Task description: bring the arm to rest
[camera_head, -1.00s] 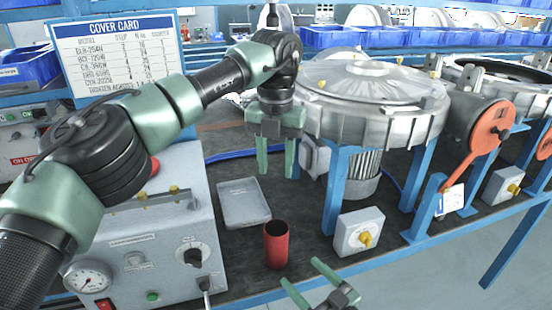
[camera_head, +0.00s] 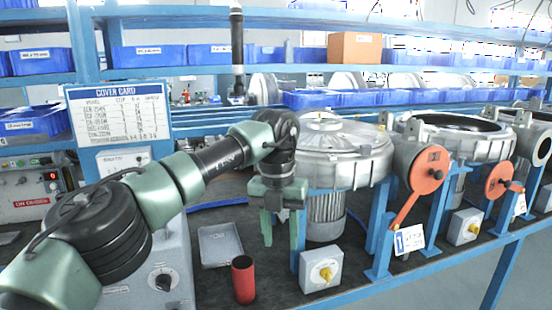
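My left arm comes in from the left in the head view. Its green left gripper (camera_head: 281,230) points down with its two fingers apart and nothing between them. It hangs above the bench, in front of the left blower (camera_head: 345,165) and near a blue stand leg. The red cup (camera_head: 243,279) stands upright on the bench below and left of the gripper, apart from it. My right gripper is out of the picture.
A grey tray (camera_head: 220,246) lies on the dark bench behind the cup. A switch box with a yellow knob (camera_head: 321,270) stands to the right. An orange lever (camera_head: 420,178) sticks out from the blower. A cover card (camera_head: 119,115) hangs behind my arm.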

